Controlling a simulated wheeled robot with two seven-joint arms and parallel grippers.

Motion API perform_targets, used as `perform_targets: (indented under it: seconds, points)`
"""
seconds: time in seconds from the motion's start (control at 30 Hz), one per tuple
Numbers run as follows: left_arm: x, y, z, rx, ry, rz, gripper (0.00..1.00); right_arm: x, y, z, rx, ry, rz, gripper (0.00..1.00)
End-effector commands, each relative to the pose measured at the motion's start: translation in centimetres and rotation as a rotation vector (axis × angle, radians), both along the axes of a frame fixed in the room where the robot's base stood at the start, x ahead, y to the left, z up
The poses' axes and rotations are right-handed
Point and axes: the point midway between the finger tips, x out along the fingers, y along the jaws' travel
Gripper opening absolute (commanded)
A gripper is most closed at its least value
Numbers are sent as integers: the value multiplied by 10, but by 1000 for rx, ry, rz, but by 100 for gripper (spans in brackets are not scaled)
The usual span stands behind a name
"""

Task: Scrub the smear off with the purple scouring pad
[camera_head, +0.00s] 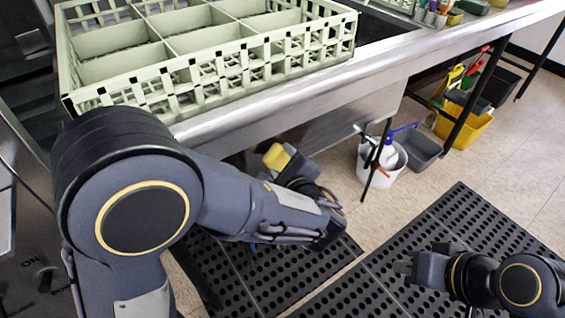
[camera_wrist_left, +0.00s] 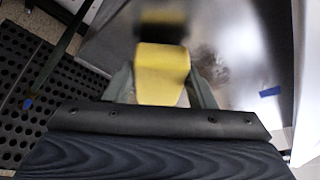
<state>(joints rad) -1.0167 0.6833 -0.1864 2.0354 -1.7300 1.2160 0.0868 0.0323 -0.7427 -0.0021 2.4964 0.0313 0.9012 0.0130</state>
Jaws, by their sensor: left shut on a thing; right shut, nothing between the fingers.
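My left gripper (camera_head: 290,170) is under the counter's front edge, shut on a yellow block (camera_head: 276,156). In the left wrist view the yellow block (camera_wrist_left: 162,72) sits between the fingers, with a blurred dark part at its far end. I see no purple on it. A brownish-grey smear (camera_wrist_left: 208,64) shows on a shiny steel panel (camera_wrist_left: 240,50), just right of the block. Whether the block touches the panel cannot be told. My right gripper (camera_head: 404,267) is shut and empty, low over the floor mat at the right.
A pale green dish rack (camera_head: 215,75) stands on the steel counter (camera_head: 320,88). Under it are a white bucket (camera_head: 382,170), a grey tub (camera_head: 422,150) and a yellow bucket (camera_head: 465,128). Black perforated mats (camera_head: 345,295) cover the floor.

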Motion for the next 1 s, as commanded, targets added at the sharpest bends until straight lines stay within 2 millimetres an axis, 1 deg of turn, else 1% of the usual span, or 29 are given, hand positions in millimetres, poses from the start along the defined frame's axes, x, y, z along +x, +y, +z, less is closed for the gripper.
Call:
perform_targets:
  seconds: [0.73, 0.87, 1.0]
  points:
    - [12, 8, 0, 0, 0, 0, 32, 0, 0, -3, 0, 0, 0, 0]
    - [15, 3, 0, 0, 0, 0, 32, 0, 0, -4, 0, 0, 0, 0]
    - [22, -7, 0, -1, 0, 0, 32, 0, 0, -4, 0, 0, 0, 0]
